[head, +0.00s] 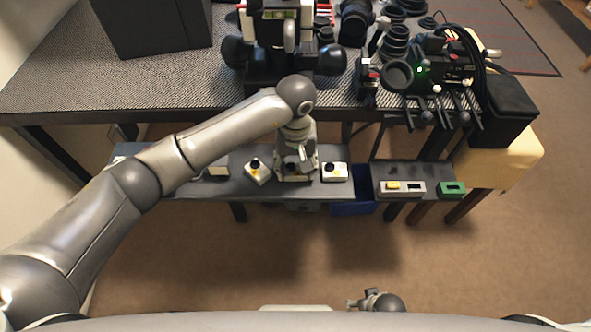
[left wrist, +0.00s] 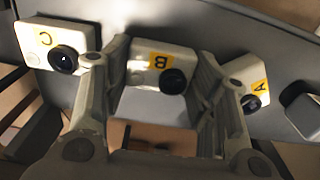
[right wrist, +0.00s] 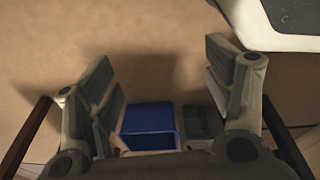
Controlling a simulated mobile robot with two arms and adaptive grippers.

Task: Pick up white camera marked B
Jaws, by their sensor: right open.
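The white camera marked B (left wrist: 160,72) sits between the two fingers of my left gripper (left wrist: 163,85) in the left wrist view. In the head view my left gripper (head: 297,160) is low over the grey shelf and mostly hides this camera. White camera C (left wrist: 62,42) and tilted white camera A (left wrist: 248,80) stand on either side, apart from it. My right gripper (right wrist: 160,85) is open and empty, over the floor away from the cameras.
The cameras stand on a narrow grey shelf (head: 215,187) in front of a patterned table (head: 60,85) crowded with equipment. A blue bin (head: 352,204) is below the shelf. A second shelf at right holds a green part (head: 452,188). The floor in front is clear.

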